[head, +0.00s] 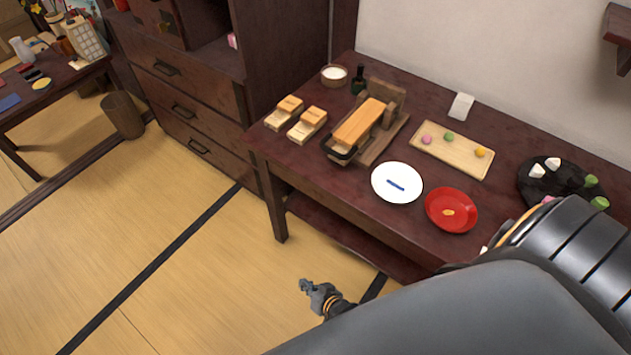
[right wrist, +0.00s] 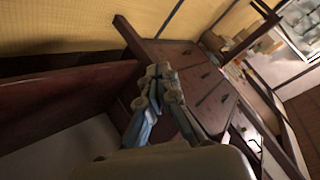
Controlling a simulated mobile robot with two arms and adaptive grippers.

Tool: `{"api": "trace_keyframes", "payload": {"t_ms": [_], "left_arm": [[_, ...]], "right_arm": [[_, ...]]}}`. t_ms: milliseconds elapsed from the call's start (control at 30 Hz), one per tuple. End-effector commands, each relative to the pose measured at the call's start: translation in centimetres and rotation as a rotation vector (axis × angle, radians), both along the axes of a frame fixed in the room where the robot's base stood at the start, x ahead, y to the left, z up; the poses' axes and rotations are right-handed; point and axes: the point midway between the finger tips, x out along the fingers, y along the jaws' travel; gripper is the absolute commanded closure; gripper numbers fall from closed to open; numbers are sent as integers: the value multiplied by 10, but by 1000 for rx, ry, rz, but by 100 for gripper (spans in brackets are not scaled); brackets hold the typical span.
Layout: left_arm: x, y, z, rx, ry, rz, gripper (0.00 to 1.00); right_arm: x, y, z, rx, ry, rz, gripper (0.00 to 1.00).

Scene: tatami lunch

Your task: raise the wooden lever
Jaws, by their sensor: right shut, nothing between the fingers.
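A dark wooden stand (head: 378,148) is on the table, towards its left end. A light wooden bar (head: 360,122) lies lengthwise on it, sloping down towards the table's front edge. This looks like the wooden lever, though I cannot make out its pivot. My right gripper (head: 305,286) is shut and empty, over the tatami in front of the table and well apart from the stand. In the right wrist view the closed fingers (right wrist: 160,76) point towards dark wooden furniture; the lever cannot be made out there. My left gripper is out of view.
The dark table (head: 325,195) also bears two small wooden blocks (head: 307,124), a white plate (head: 397,182), a red plate (head: 451,210), a sweets board (head: 452,150) and a black tray (head: 540,190). A drawer cabinet (head: 190,105) stands left. The tatami (head: 150,250) is clear.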

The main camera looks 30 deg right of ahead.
Motion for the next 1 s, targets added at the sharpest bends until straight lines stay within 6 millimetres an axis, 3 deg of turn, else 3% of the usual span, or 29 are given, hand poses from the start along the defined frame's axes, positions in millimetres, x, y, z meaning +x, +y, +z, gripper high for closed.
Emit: {"api": "trace_keyframes", "payload": {"t_ms": [33,200,433,567,700,867,1000], "left_arm": [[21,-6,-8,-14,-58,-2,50],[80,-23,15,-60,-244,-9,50],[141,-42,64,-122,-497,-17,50],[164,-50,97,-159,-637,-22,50],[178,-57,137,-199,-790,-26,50],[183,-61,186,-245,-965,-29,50],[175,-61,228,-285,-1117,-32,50]], "right_arm": [[28,6,-2,62,-82,-42,100],[102,17,44,302,-348,-187,100],[163,15,116,665,-687,-339,100],[180,7,155,888,-869,-403,100],[184,-7,190,1140,-1057,-455,100],[175,-28,219,1437,-1258,-492,100],[158,-48,233,1700,-1422,-506,100]]}}
